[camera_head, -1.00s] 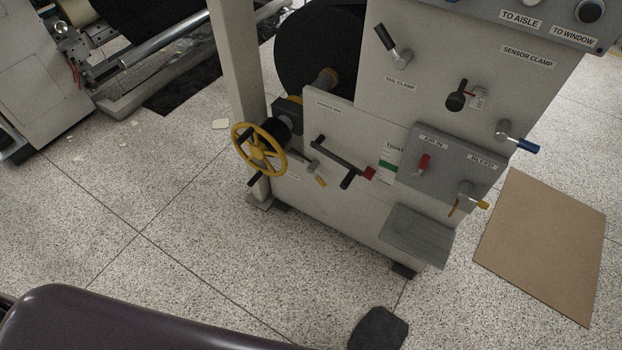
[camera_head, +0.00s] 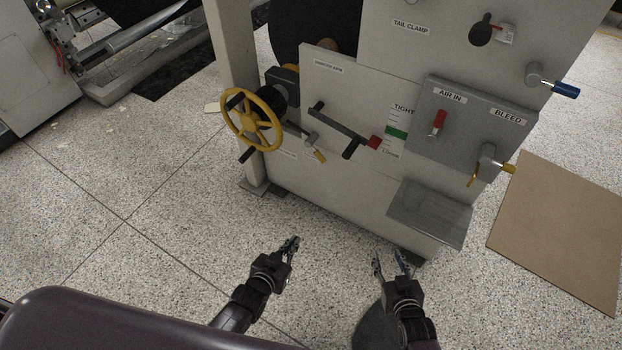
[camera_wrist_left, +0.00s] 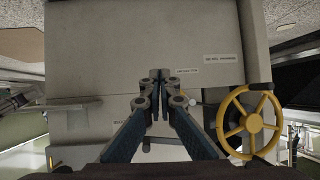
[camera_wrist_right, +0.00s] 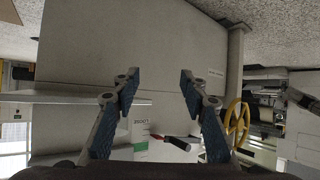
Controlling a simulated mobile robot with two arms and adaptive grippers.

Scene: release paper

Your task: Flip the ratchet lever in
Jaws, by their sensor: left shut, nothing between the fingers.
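A small grey lever with a yellow tip (camera_head: 315,148) sticks out of the panel beside the yellow handwheel (camera_head: 252,121); it appears to be the ratchet lever, but its label is too small to read. My left gripper (camera_head: 292,243) is shut and empty, below and in front of the panel. In the left wrist view its fingertips (camera_wrist_left: 159,75) meet, with the handwheel (camera_wrist_left: 248,122) at the right. My right gripper (camera_head: 391,262) is open and empty, low in front of the machine. In the right wrist view its fingers (camera_wrist_right: 158,82) are apart.
A black crank arm with a red end (camera_head: 345,130) juts out right of the lever. A grey box with a red AIR IN lever (camera_head: 438,123) and a yellow-tipped BLEED lever (camera_head: 490,164) is further right. A grey shelf (camera_head: 430,212) projects below. The floor left is clear.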

